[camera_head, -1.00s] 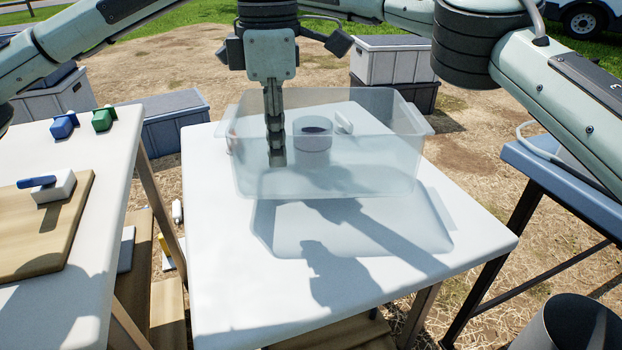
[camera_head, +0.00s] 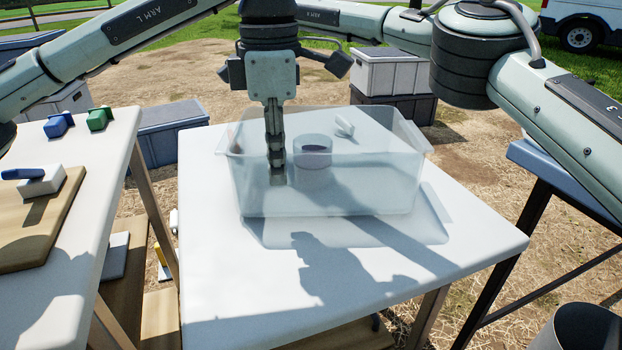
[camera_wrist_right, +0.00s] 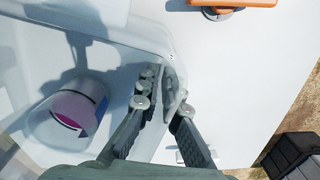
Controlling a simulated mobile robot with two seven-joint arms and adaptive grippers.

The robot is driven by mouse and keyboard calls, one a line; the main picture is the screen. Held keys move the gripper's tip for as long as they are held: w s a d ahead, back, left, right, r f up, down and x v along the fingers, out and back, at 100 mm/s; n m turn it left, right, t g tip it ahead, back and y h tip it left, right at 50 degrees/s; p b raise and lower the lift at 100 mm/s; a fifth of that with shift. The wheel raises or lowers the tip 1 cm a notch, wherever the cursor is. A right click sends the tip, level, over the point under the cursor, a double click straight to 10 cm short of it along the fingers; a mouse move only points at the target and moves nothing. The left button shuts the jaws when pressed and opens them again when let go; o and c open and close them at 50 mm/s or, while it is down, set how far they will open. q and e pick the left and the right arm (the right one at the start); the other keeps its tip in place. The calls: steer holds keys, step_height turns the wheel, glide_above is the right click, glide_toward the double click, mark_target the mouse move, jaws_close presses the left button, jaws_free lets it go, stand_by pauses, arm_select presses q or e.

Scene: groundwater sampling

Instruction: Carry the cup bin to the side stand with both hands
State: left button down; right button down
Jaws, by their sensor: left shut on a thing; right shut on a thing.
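The clear cup bin (camera_head: 385,185) is level over a white-topped stand (camera_head: 470,250), with its shadow offset below it. A cup (camera_head: 314,160) and a small white item (camera_head: 345,127) show through its walls; the cup also shows in the right wrist view (camera_wrist_right: 72,112). My left gripper (camera_head: 277,172) points down at the bin's left part, shut on it; the exact contact is unclear. My right gripper (camera_wrist_right: 165,95) is shut on the bin's rim in the right wrist view. It is hidden in the head view.
A table with a wooden board (camera_head: 40,225) and blue (camera_head: 58,124) and green (camera_head: 99,118) items stands left. A blue-topped table (camera_head: 560,180) is at right. Stacked crates (camera_head: 392,75) stand behind. The stand's front is bare.

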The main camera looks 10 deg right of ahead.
arm_select(q)
steer(key=shift+w+a+f+b, duration=0.15)
steer(key=shift+f+b, duration=0.15)
steer(key=shift+f, duration=0.3)
arm_select(e)
steer(key=shift+d+f, duration=0.1)
steer(key=shift+f, duration=0.45)
arm_select(q)
steer(key=c, duration=2)
jaws_free()
steer(key=shift+r, duration=0.2)
arm_select(e)
steer(key=c, duration=2)
jaws_free()
steer(key=shift+r, duration=0.2)
arm_select(q)
steer(key=shift+o, duration=1.4)
arm_select(e)
steer(key=shift+o, duration=1.4)
arm_select(q)
steer(key=shift+r, duration=0.1)
step_height(320, 180, up, 12)
steer(key=shift+f, duration=0.2)
steer(key=shift+r, duration=0.1)
arm_select(e)
steer(key=shift+r, duration=0.3)
step_height(320, 180, up, 7)
